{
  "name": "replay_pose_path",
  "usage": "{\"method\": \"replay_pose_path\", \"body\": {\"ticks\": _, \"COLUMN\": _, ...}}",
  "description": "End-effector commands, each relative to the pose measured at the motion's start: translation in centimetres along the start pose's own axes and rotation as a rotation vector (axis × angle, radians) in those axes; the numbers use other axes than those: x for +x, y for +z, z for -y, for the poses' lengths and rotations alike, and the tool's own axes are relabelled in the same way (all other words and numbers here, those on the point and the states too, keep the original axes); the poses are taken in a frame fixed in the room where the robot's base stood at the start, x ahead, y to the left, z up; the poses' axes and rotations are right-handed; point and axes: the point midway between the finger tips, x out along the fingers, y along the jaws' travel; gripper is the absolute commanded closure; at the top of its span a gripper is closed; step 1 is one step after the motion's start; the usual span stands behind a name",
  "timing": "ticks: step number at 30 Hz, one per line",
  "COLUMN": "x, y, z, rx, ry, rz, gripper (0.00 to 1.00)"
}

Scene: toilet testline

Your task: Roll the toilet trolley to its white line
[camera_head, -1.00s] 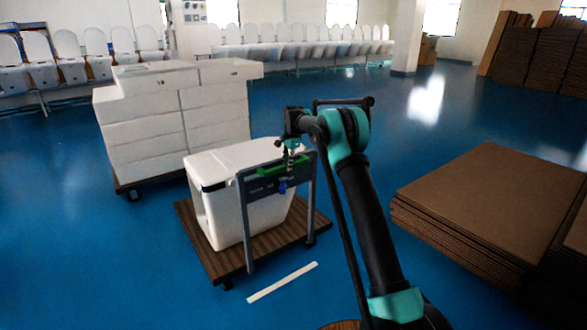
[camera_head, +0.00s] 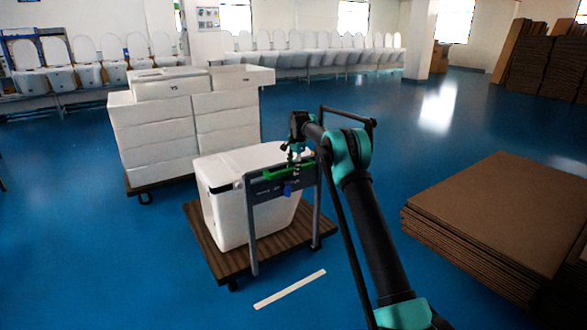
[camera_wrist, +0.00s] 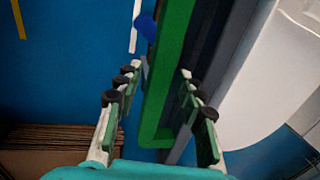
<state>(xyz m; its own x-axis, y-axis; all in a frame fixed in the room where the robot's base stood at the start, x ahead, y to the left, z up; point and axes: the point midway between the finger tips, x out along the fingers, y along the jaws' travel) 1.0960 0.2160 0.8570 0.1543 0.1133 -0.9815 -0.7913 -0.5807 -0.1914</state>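The toilet trolley is a dark wooden deck (camera_head: 215,252) on casters, with a grey upright frame and a green handle (camera_head: 268,175) at its near side. A white toilet box (camera_head: 228,218) stands on it. The white line (camera_head: 290,290) lies on the floor just in front of the deck's near edge, apart from it; a white stripe (camera_wrist: 135,25) also shows in the wrist view. My gripper (camera_head: 297,158) is at the top of the frame. In the wrist view my gripper (camera_wrist: 157,88) has its fingers spread either side of the green bar, with a gap at the left finger.
White boxes (camera_head: 155,130) stand stacked on another trolley behind left. A pile of brown cardboard (camera_head: 495,210) lies to the right. Rows of white toilets (camera_head: 310,55) line the back. Blue floor is clear around the line and behind the trolley to the right.

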Motion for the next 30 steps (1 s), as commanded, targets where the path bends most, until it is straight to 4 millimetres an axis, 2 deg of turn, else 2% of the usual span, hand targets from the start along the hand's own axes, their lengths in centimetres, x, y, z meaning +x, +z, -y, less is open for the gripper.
{"method": "replay_pose_path", "body": {"ticks": 11, "x": -0.6, "y": 0.0, "z": 0.0, "rx": 0.000, "ry": 0.001, "rz": 0.000, "gripper": 0.58}}
{"method": "replay_pose_path", "body": {"ticks": 14, "x": -1.8, "y": 0.0, "z": 0.0, "rx": 0.000, "ry": 0.001, "rz": 0.000, "gripper": 0.58}}
{"method": "replay_pose_path", "body": {"ticks": 24, "x": -8.5, "y": 0.0, "z": 0.0, "rx": 0.000, "ry": 0.000, "rz": 0.000, "gripper": 0.58}}
{"method": "replay_pose_path", "body": {"ticks": 30, "x": -11.1, "y": 0.0, "z": 0.0, "rx": 0.000, "ry": 0.000, "rz": 0.000, "gripper": 0.58}}
